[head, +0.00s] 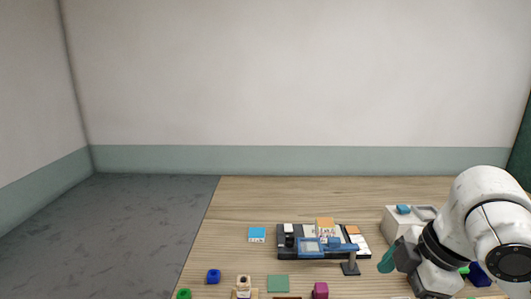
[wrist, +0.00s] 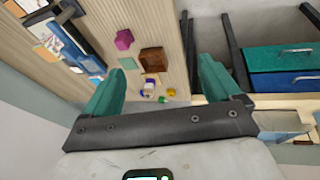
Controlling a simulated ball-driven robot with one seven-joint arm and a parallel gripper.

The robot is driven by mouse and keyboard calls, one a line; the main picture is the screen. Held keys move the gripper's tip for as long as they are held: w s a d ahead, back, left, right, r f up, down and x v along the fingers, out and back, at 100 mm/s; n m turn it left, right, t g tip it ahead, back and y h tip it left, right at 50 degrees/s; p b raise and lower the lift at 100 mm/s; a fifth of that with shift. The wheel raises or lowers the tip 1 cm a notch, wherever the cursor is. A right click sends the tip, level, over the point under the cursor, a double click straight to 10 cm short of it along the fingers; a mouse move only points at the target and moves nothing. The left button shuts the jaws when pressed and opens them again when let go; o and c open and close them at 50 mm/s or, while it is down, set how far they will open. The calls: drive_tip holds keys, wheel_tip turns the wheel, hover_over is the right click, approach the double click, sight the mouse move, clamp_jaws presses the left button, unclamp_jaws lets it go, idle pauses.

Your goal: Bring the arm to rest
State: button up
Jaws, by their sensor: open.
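My white arm (head: 480,225) reaches in from the right in the head view, over the right part of the wooden table (head: 240,205). My gripper (head: 385,262) shows there as a green finger beside a dark mount, near the table's right half. In the wrist view my gripper (wrist: 160,90) has its two green fingers wide apart with nothing between them. The fingers are clear of the objects below.
A dark tray (head: 283,252) holds several small items and a blue device. A light blue box (head: 257,234), a green square (head: 278,283) and a magenta block (head: 320,290) lie nearby. A white machine (head: 394,222) stands close to my arm. Drawers (wrist: 285,58) show in the wrist view.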

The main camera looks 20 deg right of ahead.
drive_tip(key=w+a+f+m+t+y, duration=0.25)
drive_tip(key=w+a+m, duration=0.2)
drive_tip(key=a, duration=0.45)
drive_tip(key=s+a+f+m, duration=0.2)
drive_tip(key=s+f+m, duration=0.25)
drive_tip(key=f, duration=0.75)
drive_tip(key=s+d+f+m+g+h, duration=0.2)
drive_tip(key=s+d+f, duration=0.1)
drive_tip(key=s+f, duration=0.5)
drive_tip(key=s+d+f+m+g+h, duration=0.3)
drive_tip(key=s+f, duration=0.4)
drive_tip(key=s, duration=0.6)
drive_tip(key=shift+s+d+f, duration=0.2)
drive_tip(key=shift+d+f, duration=0.2)
drive_tip(key=shift+d, duration=0.3)
